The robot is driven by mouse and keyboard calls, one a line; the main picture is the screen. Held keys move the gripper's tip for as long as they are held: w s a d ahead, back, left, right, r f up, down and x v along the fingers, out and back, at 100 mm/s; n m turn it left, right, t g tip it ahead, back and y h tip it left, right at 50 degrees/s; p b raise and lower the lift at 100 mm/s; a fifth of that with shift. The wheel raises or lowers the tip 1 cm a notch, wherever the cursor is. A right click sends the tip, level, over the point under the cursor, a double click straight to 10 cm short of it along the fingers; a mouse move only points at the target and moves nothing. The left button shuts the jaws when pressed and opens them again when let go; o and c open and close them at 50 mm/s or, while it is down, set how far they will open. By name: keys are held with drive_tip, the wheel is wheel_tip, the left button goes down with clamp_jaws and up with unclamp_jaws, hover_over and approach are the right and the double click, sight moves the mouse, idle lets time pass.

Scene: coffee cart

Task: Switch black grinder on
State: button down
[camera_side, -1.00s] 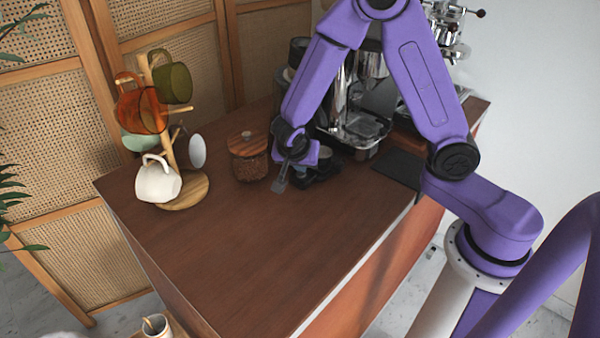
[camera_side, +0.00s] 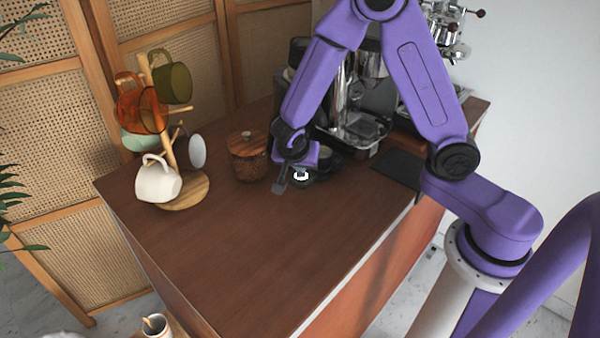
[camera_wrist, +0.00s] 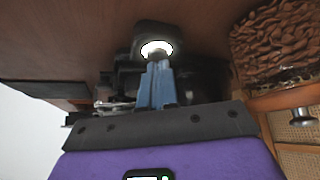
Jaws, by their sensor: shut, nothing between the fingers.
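The black grinder (camera_side: 300,50) stands on the counter behind my arm, which hides much of it in the side view. At its base a white ring light (camera_side: 301,176) glows near my gripper. My gripper (camera_side: 279,188) is low over the counter, just left of the lit ring, with its fingers shut and empty. In the wrist view the shut bluish fingers (camera_wrist: 158,66) point at the bright ring (camera_wrist: 156,48) on the grinder's dark base (camera_wrist: 150,32). I cannot tell whether the tips touch it.
A jar of coffee beans (camera_side: 248,160) with a wooden lid stands close left of my gripper. A wooden mug tree (camera_side: 190,193) with several cups is further left. The chrome espresso machine (camera_side: 360,125) stands behind right. The front counter (camera_side: 250,250) is clear.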

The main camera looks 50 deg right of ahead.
sight(302, 176)
drive_tip(key=shift+r, duration=2.55)
drive_tip(key=shift+s+r, duration=0.15)
drive_tip(key=shift+s, duration=0.1)
drive_tip(key=s+a+r+n+g+y, duration=0.1)
drive_tip(key=s+r+n+y, duration=0.1)
drive_tip(key=s+n, duration=1)
drive_tip(key=s+a+r+n+g+y, duration=0.1)
drive_tip(key=s+r+n+g+y, duration=0.1)
drive_tip(key=s+n, duration=1)
drive_tip(key=s+r+y, duration=0.1)
drive_tip(key=s+y, duration=0.1)
drive_tip(key=shift+s+r+n, duration=0.2)
drive_tip(key=shift+s+n, duration=0.1)
